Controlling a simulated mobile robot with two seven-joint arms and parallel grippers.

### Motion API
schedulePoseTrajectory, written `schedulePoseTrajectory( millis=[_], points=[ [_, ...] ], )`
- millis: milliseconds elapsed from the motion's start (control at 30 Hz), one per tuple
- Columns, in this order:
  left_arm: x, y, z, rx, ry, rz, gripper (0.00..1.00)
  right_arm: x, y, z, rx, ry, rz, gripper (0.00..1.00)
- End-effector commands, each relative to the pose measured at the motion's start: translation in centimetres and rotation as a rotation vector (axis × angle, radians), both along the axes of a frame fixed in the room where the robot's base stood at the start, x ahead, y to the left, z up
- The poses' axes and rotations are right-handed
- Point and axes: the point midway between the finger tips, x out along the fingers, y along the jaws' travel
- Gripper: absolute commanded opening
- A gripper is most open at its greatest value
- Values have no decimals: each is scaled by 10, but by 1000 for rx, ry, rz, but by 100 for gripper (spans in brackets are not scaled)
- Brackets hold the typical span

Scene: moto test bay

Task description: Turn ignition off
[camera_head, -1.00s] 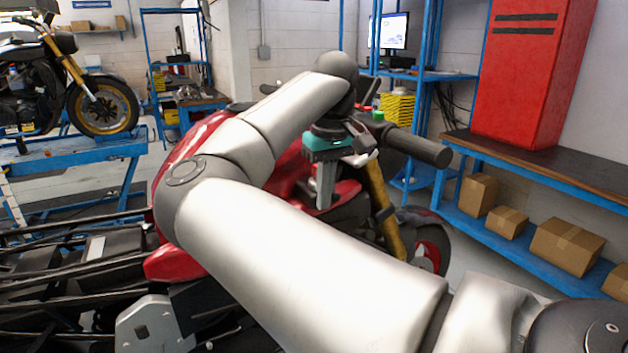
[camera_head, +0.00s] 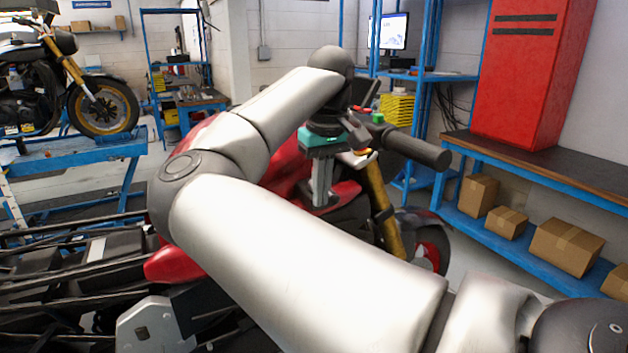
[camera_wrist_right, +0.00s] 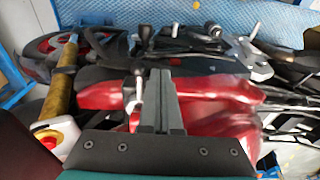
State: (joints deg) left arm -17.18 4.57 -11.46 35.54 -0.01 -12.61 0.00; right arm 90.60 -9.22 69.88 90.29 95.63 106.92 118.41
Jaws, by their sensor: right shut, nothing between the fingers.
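The red motorcycle (camera_head: 290,165) stands in front of me, partly hidden behind my right arm. Its handlebar grip (camera_head: 420,150) sticks out to the right of my right gripper (camera_head: 321,201). That gripper points down over the bike, fingers together and empty. In the right wrist view the closed fingers (camera_wrist_right: 161,75) reach over the red bodywork (camera_wrist_right: 215,90). A small metallic piece with a dark knob (camera_wrist_right: 138,75) appears just left of them; I cannot tell whether it is the ignition key. Contact cannot be judged. My left gripper is out of view.
A blue bench (camera_head: 560,180) with a red cabinet (camera_head: 530,70) and cardboard boxes (camera_head: 565,247) stands at the right. Another motorcycle (camera_head: 60,85) is on a blue lift (camera_head: 85,160) at the left. A gold fork tube (camera_head: 380,210) lies beside my right gripper.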

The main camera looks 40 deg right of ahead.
Motion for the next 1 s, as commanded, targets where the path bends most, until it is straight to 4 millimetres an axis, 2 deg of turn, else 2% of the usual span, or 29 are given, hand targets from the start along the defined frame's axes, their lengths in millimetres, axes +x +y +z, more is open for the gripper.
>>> schedulePoseTrajectory(
  millis=[800, 1000],
  points=[
    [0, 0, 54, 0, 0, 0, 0, 1, 1, 78, 1, -2, 1, 0],
    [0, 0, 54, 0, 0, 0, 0, 0, 1, 79, 2, -1, 1, 0]
  ],
)
